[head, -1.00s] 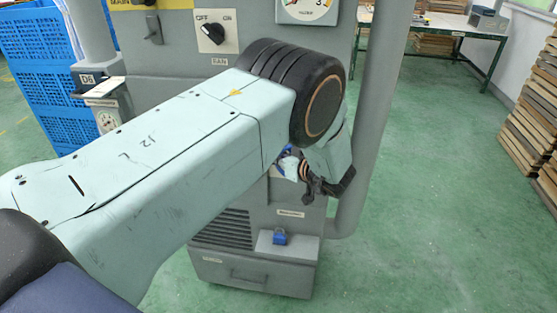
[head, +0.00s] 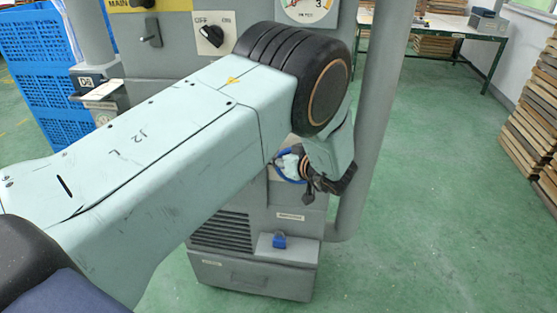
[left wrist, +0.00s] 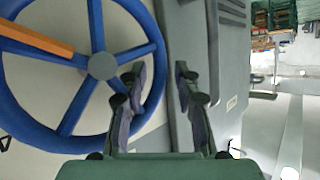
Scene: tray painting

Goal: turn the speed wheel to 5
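The speed wheel (left wrist: 104,66) is blue with a grey hub and one orange spoke pointing to the upper left in the left wrist view. In the head view only a small blue arc of it (head: 279,177) shows beside my wrist; my arm hides the rest. My left gripper (left wrist: 160,72) is open, its fingers apart on either side of the rim's right part in the wrist view. I cannot tell whether they touch it. In the head view the left gripper (head: 328,186) is small and partly hidden. No speed number is readable. My right gripper is not in view.
The grey machine cabinet has an OFF/ON knob (head: 211,36), a lever (head: 151,32) and a gauge (head: 309,8). A grey post (head: 378,110) stands right of the gripper.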

